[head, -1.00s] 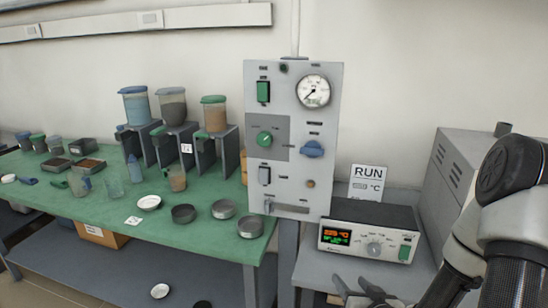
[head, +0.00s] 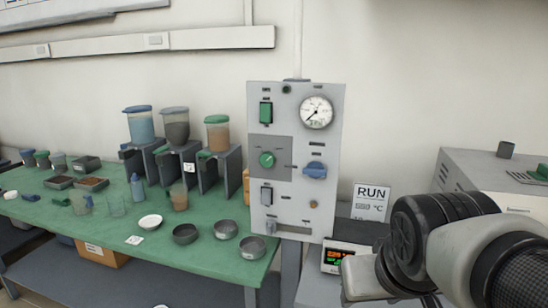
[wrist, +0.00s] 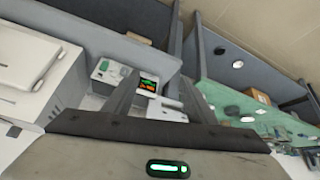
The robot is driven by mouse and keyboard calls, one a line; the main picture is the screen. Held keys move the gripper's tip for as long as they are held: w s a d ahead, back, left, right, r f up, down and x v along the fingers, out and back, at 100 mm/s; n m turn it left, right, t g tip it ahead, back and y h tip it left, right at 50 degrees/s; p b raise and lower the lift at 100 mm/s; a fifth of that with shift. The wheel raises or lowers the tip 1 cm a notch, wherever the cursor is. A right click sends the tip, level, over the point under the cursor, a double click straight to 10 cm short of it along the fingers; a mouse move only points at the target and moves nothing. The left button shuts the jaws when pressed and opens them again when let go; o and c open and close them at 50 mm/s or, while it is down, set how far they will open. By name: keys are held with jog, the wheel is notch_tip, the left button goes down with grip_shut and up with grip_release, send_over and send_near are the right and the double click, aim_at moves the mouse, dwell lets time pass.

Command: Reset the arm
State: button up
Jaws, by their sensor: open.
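My arm (head: 430,250) fills the lower right of the head view, a black joint and grey links close to the camera. It covers much of the furnace controller (head: 337,258), whose lit display still shows at its left end. My gripper's fingers are not clearly visible in the head view. In the wrist view my gripper (wrist: 160,88) shows two dark fingers standing apart, with nothing seen between them. Beyond them, the controller with its lit display (wrist: 148,85) appears on the grey bench.
A grey panel with a gauge (head: 317,112) stands mid-view. A RUN sign (head: 370,202) is behind the controller. A grey furnace (head: 495,180) is at right. The green table (head: 110,240) holds hoppers (head: 177,126), a white dish (head: 150,222) and several dark dishes.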

jog(key=s+a+r+p, duration=0.1)
jog(key=s+r+p, duration=0.2)
jog(key=r+p, duration=1.5)
jog(key=shift+r+g+y, duration=0.25)
jog(key=shift+g+y, duration=0.05)
jog(key=shift+s+a, duration=0.1)
